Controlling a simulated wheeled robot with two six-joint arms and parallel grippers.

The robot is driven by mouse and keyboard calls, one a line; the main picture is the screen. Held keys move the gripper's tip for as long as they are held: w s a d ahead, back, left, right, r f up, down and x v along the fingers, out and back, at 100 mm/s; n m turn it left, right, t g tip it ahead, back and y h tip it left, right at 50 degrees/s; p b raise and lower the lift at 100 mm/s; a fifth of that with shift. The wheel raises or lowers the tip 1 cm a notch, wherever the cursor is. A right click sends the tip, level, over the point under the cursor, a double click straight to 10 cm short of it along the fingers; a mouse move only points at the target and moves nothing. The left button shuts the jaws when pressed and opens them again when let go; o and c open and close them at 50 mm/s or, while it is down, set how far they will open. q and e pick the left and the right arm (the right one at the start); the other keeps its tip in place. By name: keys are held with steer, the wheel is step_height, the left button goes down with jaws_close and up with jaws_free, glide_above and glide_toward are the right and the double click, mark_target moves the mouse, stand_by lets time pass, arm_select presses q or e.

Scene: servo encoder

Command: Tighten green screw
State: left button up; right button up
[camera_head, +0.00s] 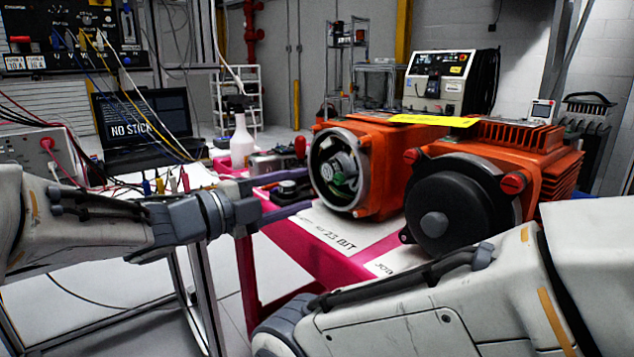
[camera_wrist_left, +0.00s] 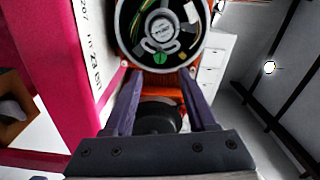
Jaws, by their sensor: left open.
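The green screw (camera_wrist_left: 160,58) is a small green slotted disc low on the open round encoder end (camera_wrist_left: 157,20) of a servo motor, in the left wrist view. In the head view that orange motor (camera_head: 385,165) stands on the table with its open end facing left; the screw cannot be made out clearly there. My left gripper (camera_head: 308,192) is open, left of the open end. In the wrist view its fingertips (camera_wrist_left: 159,73) lie apart on either side of the screw in the picture, with nothing held. My right arm crosses the lower right; its gripper is out of view.
A second orange motor with a black round cover (camera_head: 452,210) stands right of the first. A yellow strip (camera_head: 435,121) lies on top. The pink-edged table (camera_head: 300,262) holds tools and a spray bottle (camera_head: 241,142) behind my left gripper. A laptop (camera_head: 145,125) and cables are at left.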

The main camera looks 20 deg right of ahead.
arm_select(q)
steer(key=v, duration=0.3)
steer(key=shift+s+a, duration=0.15)
steer(key=shift+a, duration=0.2)
